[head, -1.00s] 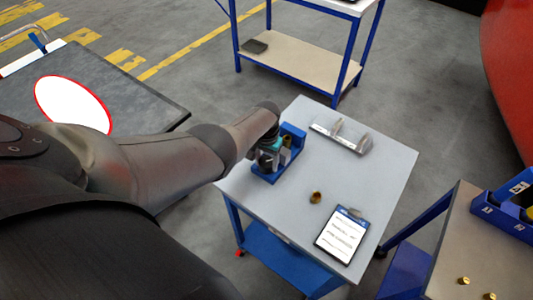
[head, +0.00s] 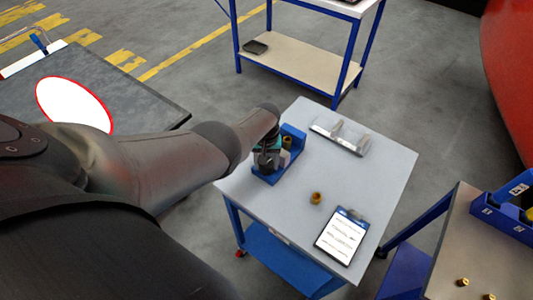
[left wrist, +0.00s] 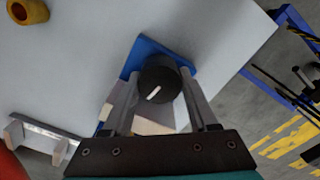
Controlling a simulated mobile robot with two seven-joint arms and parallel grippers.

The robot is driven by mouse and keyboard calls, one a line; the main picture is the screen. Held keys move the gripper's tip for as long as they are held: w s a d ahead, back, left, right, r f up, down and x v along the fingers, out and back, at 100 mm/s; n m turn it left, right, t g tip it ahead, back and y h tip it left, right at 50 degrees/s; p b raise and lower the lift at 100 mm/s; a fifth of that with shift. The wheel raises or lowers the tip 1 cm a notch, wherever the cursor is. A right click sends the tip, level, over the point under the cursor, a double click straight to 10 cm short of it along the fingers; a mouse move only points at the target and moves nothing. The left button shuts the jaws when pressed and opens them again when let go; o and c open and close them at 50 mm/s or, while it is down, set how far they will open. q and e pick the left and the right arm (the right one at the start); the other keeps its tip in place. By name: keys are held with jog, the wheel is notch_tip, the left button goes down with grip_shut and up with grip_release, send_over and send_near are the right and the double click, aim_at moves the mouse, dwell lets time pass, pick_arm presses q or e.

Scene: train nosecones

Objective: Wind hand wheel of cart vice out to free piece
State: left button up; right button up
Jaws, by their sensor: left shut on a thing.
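The blue cart vice (head: 294,134) stands at the left edge of the grey cart top. A small brass-coloured piece (head: 287,142) shows in it beside my gripper. My left gripper (head: 266,160) is at the near end of the vice and partly hides it. In the left wrist view, the black round hand wheel (left wrist: 158,80) with a white mark lies between the two fingers of my left gripper (left wrist: 157,92), which is shut on it. The blue vice base (left wrist: 146,47) shows behind the wheel. My right gripper is not in view.
On the cart top (head: 375,185) are a loose brass ring (head: 316,198), a clipboard (head: 341,237) and a grey metal bracket (head: 340,137). A second table with blue bins (head: 505,215) stands at the right. The cart's middle is mostly clear.

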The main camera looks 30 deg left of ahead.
pick_arm(q)
jog(key=o, duration=1.4)
jog(key=shift+c, duration=0.2)
jog(key=shift+r, duration=0.15)
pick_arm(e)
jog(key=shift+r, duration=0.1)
